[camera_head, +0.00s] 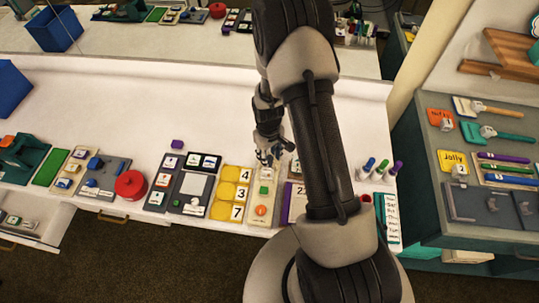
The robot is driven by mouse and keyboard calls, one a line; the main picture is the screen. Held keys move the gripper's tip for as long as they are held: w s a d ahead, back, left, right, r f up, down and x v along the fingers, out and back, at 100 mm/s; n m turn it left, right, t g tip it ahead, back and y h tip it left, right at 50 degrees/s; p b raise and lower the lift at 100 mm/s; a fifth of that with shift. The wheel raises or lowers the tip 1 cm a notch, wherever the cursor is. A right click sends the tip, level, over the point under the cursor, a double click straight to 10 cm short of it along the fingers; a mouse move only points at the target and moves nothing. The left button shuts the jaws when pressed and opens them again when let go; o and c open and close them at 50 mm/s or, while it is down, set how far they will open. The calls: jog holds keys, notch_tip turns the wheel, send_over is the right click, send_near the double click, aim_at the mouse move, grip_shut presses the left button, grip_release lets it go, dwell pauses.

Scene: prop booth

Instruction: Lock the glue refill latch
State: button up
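My gripper (268,158) hangs over the white table, above the far end of a narrow beige panel (262,222). The panel carries a green square and an orange round piece. The gripper's fingers are small and dark here, and I cannot tell whether they are open or shut, or whether they touch the panel. No part is clearly readable as the glue refill latch. My arm covers part of the table just right of the panel.
Yellow number tiles (232,192) lie left of the panel, and a purple board (293,206) lies right of it. A red round container (131,185) stands further left. Colored markers (368,168) stand at right. The table's back is clear at left. A grey-topped cabinet (460,208) stands far right.

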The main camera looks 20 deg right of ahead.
notch_tip(320, 180, up, 12)
jog(key=shift+a, duration=0.15)
dwell(0.7)
notch_tip(320, 180, up, 10)
jog(key=t, duration=0.1)
send_over(269, 158)
jog(key=s+a, duration=0.2)
jog(key=s+a+r+m+t+b, duration=0.1)
jog(key=s+a+r, duration=0.2)
jog(key=s+r, duration=0.4)
jog(key=s+a+r+m+t+b, duration=0.1)
jog(key=s+r, duration=0.5)
jog(key=s, duration=0.6)
jog(key=shift+s+a+r+t, duration=0.4)
jog(key=shift+a+t, duration=0.4)
jog(key=shift+a, duration=0.45)
jog(key=shift+d, duration=0.1)
